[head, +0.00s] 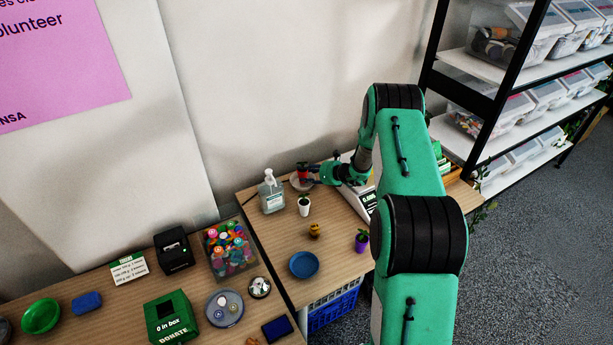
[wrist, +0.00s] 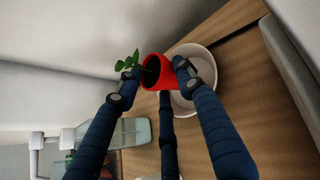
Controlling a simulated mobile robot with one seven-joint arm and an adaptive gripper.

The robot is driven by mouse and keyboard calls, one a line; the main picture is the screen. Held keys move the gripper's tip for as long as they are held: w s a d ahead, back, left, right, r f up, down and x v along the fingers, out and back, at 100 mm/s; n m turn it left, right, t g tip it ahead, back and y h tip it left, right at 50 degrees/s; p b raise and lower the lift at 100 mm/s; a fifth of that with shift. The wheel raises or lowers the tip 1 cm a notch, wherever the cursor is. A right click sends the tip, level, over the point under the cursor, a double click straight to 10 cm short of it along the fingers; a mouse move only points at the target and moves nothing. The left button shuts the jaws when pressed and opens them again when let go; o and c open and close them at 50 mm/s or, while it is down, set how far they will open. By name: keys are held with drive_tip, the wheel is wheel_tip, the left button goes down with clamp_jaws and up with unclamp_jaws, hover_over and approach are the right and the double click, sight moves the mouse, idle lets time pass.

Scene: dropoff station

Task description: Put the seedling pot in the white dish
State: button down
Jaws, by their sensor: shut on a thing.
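The seedling pot (wrist: 155,72) is red, with a green seedling (wrist: 127,63) at its mouth. My gripper (wrist: 158,78) is shut on it, with a finger on either side. In the wrist view the pot overlaps the left part of the round white dish (wrist: 207,62), whose inside shows empty to the right. In the head view the red pot (head: 303,171) is at my gripper (head: 307,176), over the white dish (head: 297,184) near the wall. Any gap between pot and dish is hard to judge.
A pump bottle (head: 271,195) stands left of the dish, and a white plant pot (head: 304,204) in front. A scale (head: 358,195) is to the right. A yellow pot (head: 314,231), purple pot (head: 361,241) and blue plate (head: 304,264) sit nearer. The wall is close behind.

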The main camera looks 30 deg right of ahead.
drive_tip(key=shift+f, duration=0.45)
drive_tip(key=shift+f, duration=0.15)
drive_tip(key=c, duration=1.1)
unclamp_jaws()
drive_tip(key=shift+s+d+r, duration=0.1)
drive_tip(key=shift+r, duration=0.1)
drive_tip(key=p+v, duration=0.1)
drive_tip(key=v, duration=1)
drive_tip(key=shift+s+d+r+p, duration=0.1)
drive_tip(key=shift+s+r+p, duration=0.05)
drive_tip(key=shift+s+p, duration=0.2)
